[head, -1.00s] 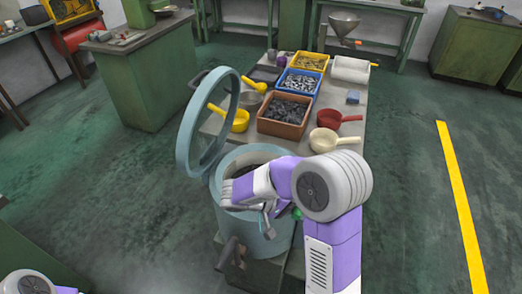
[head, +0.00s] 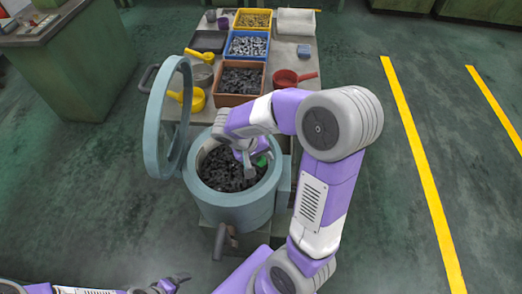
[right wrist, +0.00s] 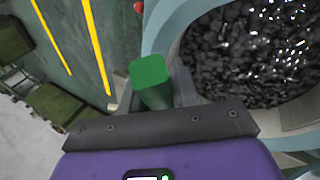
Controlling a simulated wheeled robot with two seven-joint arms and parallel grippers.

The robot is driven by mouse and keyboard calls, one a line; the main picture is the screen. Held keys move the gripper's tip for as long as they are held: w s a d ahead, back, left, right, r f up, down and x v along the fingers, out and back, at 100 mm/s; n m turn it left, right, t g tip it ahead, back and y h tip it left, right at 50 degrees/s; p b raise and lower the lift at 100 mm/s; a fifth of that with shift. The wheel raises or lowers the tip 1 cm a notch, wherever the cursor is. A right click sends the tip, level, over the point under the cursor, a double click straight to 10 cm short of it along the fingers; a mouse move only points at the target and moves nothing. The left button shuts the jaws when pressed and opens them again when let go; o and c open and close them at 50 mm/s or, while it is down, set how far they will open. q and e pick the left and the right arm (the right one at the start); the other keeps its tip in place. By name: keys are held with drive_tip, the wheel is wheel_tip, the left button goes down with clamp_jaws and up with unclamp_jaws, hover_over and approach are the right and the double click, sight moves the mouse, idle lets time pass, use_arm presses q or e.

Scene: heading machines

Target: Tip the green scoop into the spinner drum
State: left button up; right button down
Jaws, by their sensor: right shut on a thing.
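The spinner drum (head: 232,212) is a pale blue-green tub with its round lid (head: 157,120) standing open at the left. Dark small parts (head: 222,168) fill its inside; they also show in the right wrist view (right wrist: 250,50). My right gripper (head: 251,166) is over the drum's right side, shut on the green scoop (head: 262,159). In the right wrist view the scoop's green handle (right wrist: 150,78) stands between the fingers, beside the drum rim (right wrist: 162,32). The scoop's bowl is hidden. My left gripper (head: 172,284) is low at the bottom edge, its jaws too small to judge.
The bench behind holds an orange bin (head: 240,78) of dark parts, a blue bin (head: 248,43), a yellow bin (head: 253,19), a red scoop (head: 288,78) and a yellow scoop (head: 192,98). The floor on the right, with yellow lines, is clear.

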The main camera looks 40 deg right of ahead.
wheel_tip(320, 180, up, 2)
drive_tip(key=t+y+p, duration=0.2)
drive_tip(key=y+p, duration=0.2)
drive_tip(key=p, duration=0.1)
drive_tip(key=shift+d+y, duration=0.1)
drive_tip(key=shift+y, duration=0.3)
drive_tip(key=shift+r+t+y+p, duration=0.1)
drive_tip(key=shift+t+y+p, duration=0.2)
drive_tip(key=shift+y+p, duration=0.25)
use_arm(q)
wheel_tip(320, 180, up, 7)
drive_tip(key=shift+r, duration=0.1)
